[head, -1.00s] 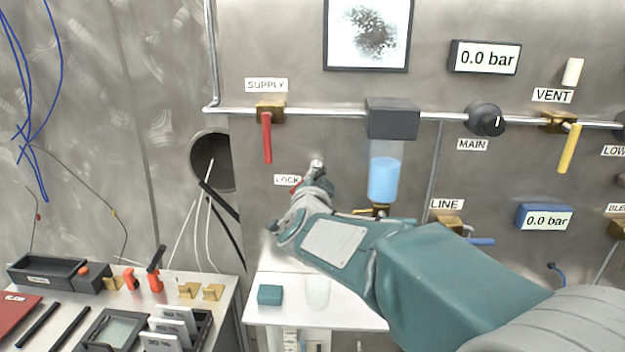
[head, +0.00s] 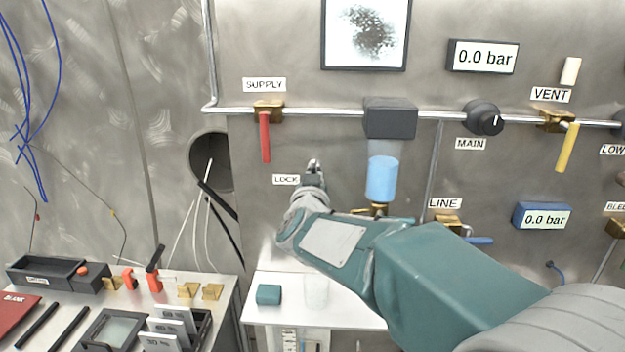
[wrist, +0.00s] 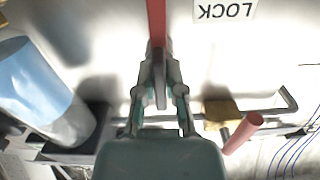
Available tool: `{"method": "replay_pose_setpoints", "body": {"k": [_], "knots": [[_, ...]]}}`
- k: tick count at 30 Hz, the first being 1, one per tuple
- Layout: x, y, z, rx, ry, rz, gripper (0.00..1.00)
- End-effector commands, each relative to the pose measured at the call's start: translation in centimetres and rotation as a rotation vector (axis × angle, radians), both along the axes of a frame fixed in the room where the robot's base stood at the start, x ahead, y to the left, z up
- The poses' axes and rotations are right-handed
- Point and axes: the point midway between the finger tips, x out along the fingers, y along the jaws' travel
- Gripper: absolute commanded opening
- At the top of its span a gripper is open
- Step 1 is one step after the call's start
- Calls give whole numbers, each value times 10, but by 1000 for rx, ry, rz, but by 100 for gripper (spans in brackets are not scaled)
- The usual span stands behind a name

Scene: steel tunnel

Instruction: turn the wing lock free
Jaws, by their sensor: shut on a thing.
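The red wing lock (wrist: 156,24) shows in the wrist view as a narrow red bar running from the top edge down between my fingertips. My gripper (wrist: 160,72) is shut on it, with a finger on each side. In the head view my gripper (head: 314,172) is at the wall just right of the LOCK label (head: 286,180), and it hides the wing lock there. The LOCK label also shows upside down in the wrist view (wrist: 225,10). The lock's mount behind the fingers is hidden.
The red SUPPLY lever (head: 265,137) hangs above and left of my gripper. The blue cylinder (head: 382,180) is close on the right. A white table (head: 345,312) with a teal block (head: 269,294) stands below. A round wall opening with cables (head: 208,160) lies left.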

Motion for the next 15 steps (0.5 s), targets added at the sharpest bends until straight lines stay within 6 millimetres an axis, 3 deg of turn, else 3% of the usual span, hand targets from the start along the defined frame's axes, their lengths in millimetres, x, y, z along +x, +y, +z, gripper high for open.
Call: {"method": "replay_pose_setpoints", "body": {"k": [15], "knots": [[0,2,1,-56,0,2,0]]}}
